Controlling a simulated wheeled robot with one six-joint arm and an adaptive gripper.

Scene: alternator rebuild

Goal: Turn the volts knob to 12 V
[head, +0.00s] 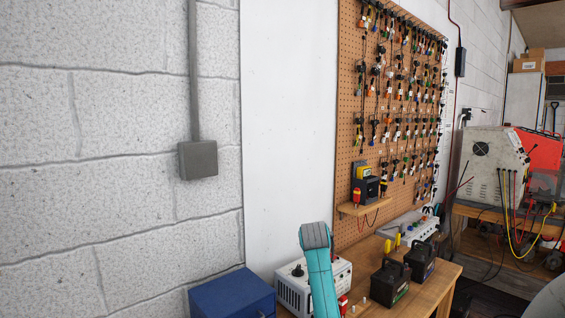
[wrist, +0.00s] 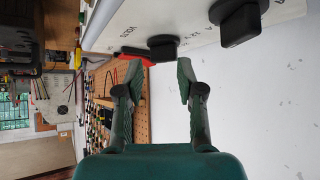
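In the wrist view, two black knobs stand on a pale panel with small printed lettering along the top. The left knob (wrist: 163,48) has small lettering that looks like "VOLTS" near it. It appears between and just beyond my fingertips. The other knob (wrist: 239,22) is larger in view, up and to the right. Their pointer settings are too unclear to read. My gripper (wrist: 160,70) is open, with nothing between its fingers. In the head view, a white box with a dark knob (head: 297,270) stands on the bench, partly hidden by my teal arm, and my gripper is not visible.
A red part (wrist: 133,54) sits beside the left knob, close to a fingertip. In the head view, a blue box (head: 231,295) stands left of the white box, and black batteries (head: 389,282) stand right. A pegboard (head: 349,100) with hanging leads is on the wall.

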